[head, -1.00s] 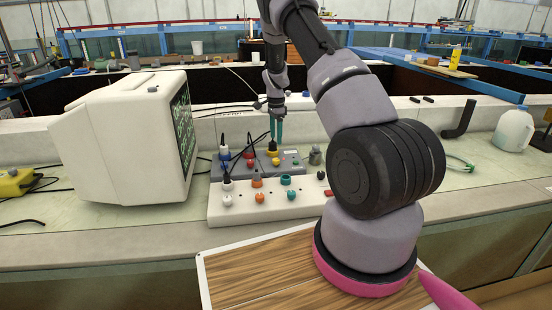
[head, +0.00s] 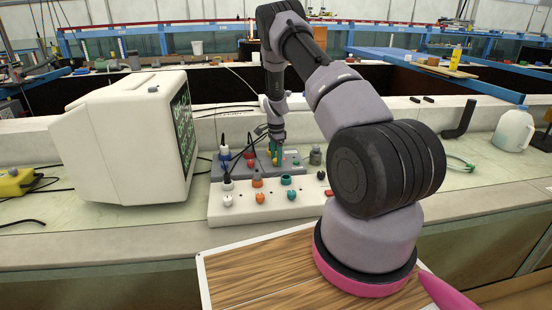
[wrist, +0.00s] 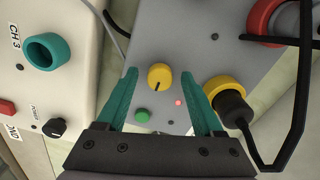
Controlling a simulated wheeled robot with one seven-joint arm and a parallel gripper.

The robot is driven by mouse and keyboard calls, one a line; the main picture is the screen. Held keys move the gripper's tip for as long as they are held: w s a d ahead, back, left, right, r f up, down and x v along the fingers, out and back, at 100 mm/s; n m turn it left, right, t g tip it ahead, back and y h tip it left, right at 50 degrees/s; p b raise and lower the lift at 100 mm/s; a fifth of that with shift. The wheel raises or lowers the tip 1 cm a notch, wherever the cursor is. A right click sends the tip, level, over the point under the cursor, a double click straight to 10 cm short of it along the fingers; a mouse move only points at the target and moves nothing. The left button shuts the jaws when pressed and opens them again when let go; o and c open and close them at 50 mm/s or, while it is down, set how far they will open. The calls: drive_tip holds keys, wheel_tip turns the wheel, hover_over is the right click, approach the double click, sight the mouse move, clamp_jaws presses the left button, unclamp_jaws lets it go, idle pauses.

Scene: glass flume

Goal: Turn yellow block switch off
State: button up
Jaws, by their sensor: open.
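The yellow knob switch (wrist: 159,78) with a dark pointer mark sits on the grey block (wrist: 185,45) in the wrist view. A small red light (wrist: 179,102) glows beside it and a green button (wrist: 142,115) is nearby. My gripper (wrist: 158,74) is open, with one teal finger on each side of the knob; I cannot tell whether they touch it. A yellow socket (wrist: 226,84) holding a black plug (wrist: 235,108) is just right of the right finger. In the head view, my gripper (head: 275,152) is low over the grey block (head: 296,162) and hides part of it.
A white panel (head: 245,215) with teal, orange and white fittings lies in front of the grey block. A monitor (head: 120,140) stands to the left. Black cables run behind and from the plugs. A white jug (head: 513,130) and black pipe (head: 460,118) are at the right.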

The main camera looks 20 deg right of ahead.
clamp_jaws()
drive_tip(key=shift+n, duration=0.3)
drive_tip(key=n, duration=0.3)
drive_tip(key=shift+n, duration=0.3)
drive_tip(key=n, duration=0.4)
drive_tip(key=shift+n, duration=0.3)
drive_tip(key=n, duration=0.4)
drive_tip(key=shift+n, duration=0.3)
drive_tip(key=n, duration=0.4)
drive_tip(key=shift+d+n, duration=0.1)
drive_tip(key=shift+n, duration=0.2)
